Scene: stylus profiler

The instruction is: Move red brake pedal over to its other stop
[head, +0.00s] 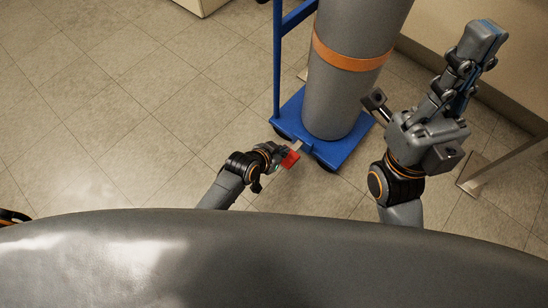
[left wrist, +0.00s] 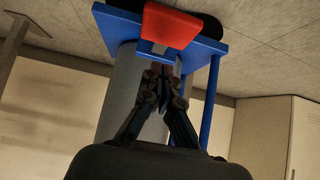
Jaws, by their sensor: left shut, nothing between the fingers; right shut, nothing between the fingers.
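The red brake pedal (head: 291,159) sticks out from the near edge of a blue trolley base (head: 348,145). It also shows at the top of the left wrist view (left wrist: 171,25), with a metal bracket behind it in the head view. My left gripper (head: 279,153) is shut and empty, right beside the pedal; its fingertips (left wrist: 161,66) lie just below the pedal in the left wrist view. I cannot tell whether they touch it. My right gripper (head: 484,38) is shut and empty, raised to the right of the trolley, away from the pedal.
A tall grey cylinder (head: 345,95) with an orange strap (head: 350,58) stands on the trolley. A blue handle post (head: 277,60) rises at its left. A metal table leg (head: 505,165) stands at the right. The tiled floor at left is clear.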

